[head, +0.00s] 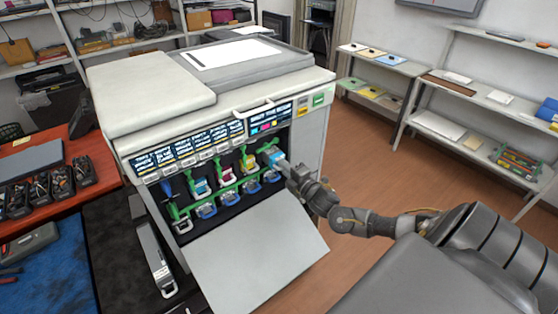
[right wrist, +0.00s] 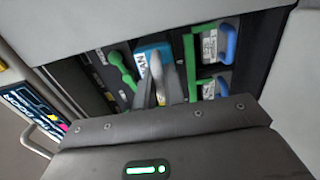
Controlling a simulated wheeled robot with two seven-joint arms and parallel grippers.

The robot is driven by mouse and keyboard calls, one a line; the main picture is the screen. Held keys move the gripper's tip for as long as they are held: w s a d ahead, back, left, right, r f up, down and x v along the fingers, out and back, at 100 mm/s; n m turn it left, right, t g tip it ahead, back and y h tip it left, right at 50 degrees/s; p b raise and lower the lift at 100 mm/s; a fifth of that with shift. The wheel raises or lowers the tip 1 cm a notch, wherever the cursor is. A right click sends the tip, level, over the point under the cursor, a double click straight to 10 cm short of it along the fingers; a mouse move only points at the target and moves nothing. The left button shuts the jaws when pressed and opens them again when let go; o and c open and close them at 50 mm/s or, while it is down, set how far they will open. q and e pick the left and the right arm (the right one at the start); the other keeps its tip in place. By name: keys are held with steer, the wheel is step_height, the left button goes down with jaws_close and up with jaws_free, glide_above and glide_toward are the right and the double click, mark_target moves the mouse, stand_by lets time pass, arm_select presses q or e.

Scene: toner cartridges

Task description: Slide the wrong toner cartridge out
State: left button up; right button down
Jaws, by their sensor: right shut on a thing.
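The printer (head: 215,100) stands with its front flap (head: 255,255) folded down and its row of toner bays exposed. My right gripper (head: 283,165) is at the rightmost bay, shut on a cartridge with a cyan label (head: 270,153). In the right wrist view the fingers (right wrist: 157,88) close on the front of this cyan cartridge (right wrist: 152,54), whose label partly reads "YAN". Its rear is hidden inside the bay. To the left sit a yellow cartridge (head: 248,161), a magenta one (head: 224,178) and a cyan one (head: 201,186). My left gripper is not in view.
Green levers (right wrist: 122,70) flank the held cartridge. A red table (head: 100,160) stands further left. Shelves (head: 480,90) stand at the right, with open floor between.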

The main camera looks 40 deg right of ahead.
steer(key=s+p, duration=0.5)
steer(key=s, duration=1)
steer(key=shift+a, duration=0.2)
steer(key=c, duration=1.4)
jaws_free()
steer(key=shift+o, duration=1)
steer(key=shift+f, duration=0.1)
steer(key=shift+o, duration=1)
steer(key=shift+s, duration=0.1)
steer(key=s, duration=0.6)
steer(key=shift+s, duration=0.4)
